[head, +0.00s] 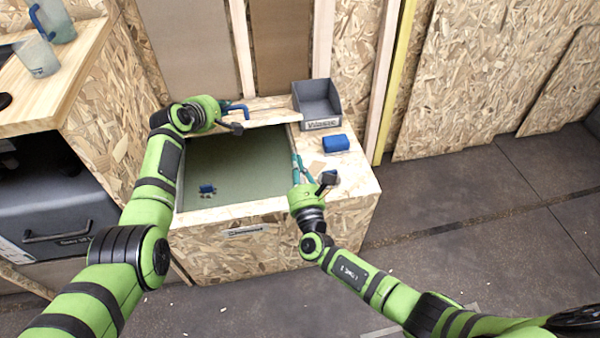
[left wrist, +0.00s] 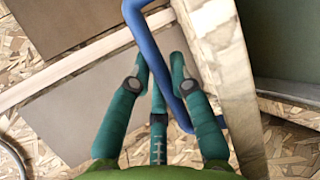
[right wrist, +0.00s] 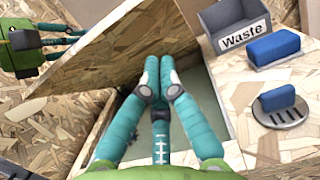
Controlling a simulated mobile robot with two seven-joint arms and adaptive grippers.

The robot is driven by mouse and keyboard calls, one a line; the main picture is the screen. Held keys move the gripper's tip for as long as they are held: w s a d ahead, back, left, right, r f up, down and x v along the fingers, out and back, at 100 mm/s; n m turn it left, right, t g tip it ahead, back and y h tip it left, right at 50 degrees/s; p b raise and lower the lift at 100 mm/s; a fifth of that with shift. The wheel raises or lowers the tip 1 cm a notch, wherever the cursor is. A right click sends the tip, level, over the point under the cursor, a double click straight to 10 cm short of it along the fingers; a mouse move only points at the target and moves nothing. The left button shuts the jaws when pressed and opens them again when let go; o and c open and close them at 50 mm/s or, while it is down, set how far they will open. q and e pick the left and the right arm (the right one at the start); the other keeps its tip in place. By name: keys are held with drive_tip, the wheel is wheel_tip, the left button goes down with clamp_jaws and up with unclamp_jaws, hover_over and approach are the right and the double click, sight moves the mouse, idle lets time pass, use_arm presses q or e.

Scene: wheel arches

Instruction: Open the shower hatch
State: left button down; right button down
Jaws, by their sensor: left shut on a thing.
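The shower hatch (head: 265,121) is a chipboard lid, raised steeply at the back of the box opening; its broad face shows in the right wrist view (right wrist: 130,55). The opening (head: 235,165) shows a green basin floor. My left gripper (head: 232,107) is shut on the blue handle (left wrist: 150,48), on the lid's far side; the lid's edge (left wrist: 232,80) runs close beside its fingers. My right gripper (head: 297,163) is shut and empty, its fingertips together (right wrist: 166,62). It is over the right rim of the opening, in front of the lid's face.
On the box top to the right are a grey Waste bin (head: 318,103), a blue block (head: 336,143) and a round slotted grate (right wrist: 284,112) with a blue grip. A small blue object (head: 207,188) lies in the basin. Walls stand behind; open floor lies right.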

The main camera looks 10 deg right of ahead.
drive_tip(key=w+r, duration=0.4)
drive_tip(key=w, duration=0.2)
drive_tip(key=shift+w, duration=0.25)
